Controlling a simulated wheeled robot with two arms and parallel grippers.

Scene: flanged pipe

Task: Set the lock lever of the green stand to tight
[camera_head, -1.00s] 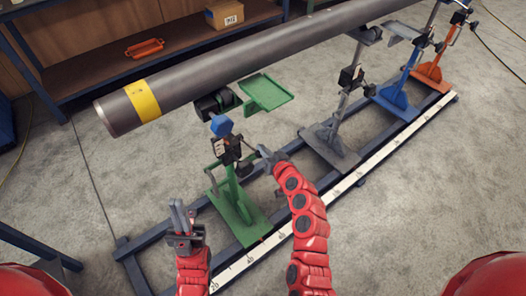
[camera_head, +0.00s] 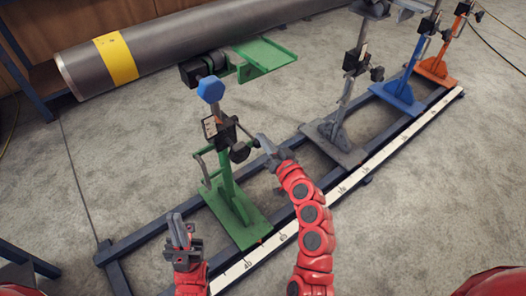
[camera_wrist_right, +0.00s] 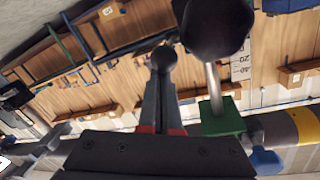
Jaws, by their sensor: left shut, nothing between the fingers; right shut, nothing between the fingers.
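The green stand (camera_head: 237,212) stands on the blue rail frame, with a blue hexagonal knob (camera_head: 211,89) at its top and a dark clamp block with a label (camera_head: 214,128) on its post. A round black knob (camera_head: 239,152) sticks out on the right side of the post. I cannot tell for sure which part is the lock lever. My right gripper (camera_head: 263,142) is shut, close to the right of this knob. In the right wrist view a large dark ball (camera_wrist_right: 215,28) on a grey rod sits beside the shut fingers (camera_wrist_right: 163,85). My left gripper (camera_head: 177,228) is shut and empty, left of the stand's base.
A grey pipe with a yellow band (camera_head: 115,58) lies behind the green stand, near rollers and a green tray (camera_head: 265,56). Grey (camera_head: 335,140), blue (camera_head: 398,95) and orange (camera_head: 437,70) stands follow to the right. A white scale strip (camera_head: 330,192) runs along the front rail.

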